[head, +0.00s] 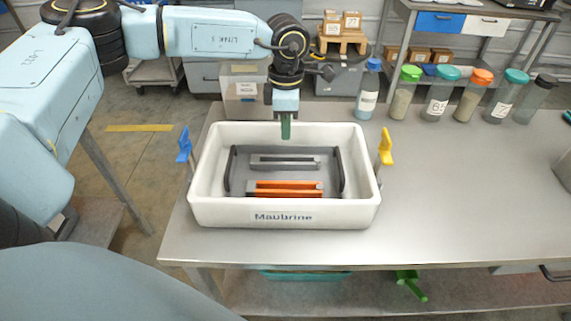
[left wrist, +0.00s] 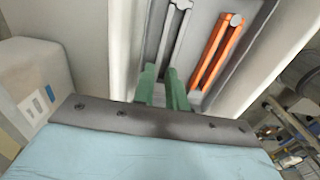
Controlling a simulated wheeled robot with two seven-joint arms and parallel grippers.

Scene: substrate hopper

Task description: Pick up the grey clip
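The grey clip (head: 285,161) is a long bar lying in a dark grey tray (head: 240,160) inside a white bin (head: 210,208). An orange clip (head: 285,188) lies parallel to it, nearer the bin's front. My left gripper (head: 286,129) points down over the bin's far rim, beyond the grey clip and apart from it. In the left wrist view its green fingers (left wrist: 162,86) are a little apart with nothing between them. There the grey clip (left wrist: 172,36) lies ahead of the fingertips and the orange clip (left wrist: 215,52) to its right. My right gripper is not in view.
A blue tab (head: 184,145) and a yellow tab (head: 385,146) stand at the bin's sides. Several bottles with coloured caps (head: 438,95) line the table's back right. A pale box (head: 244,92) stands behind the bin. The table (head: 460,190) right of the bin is clear.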

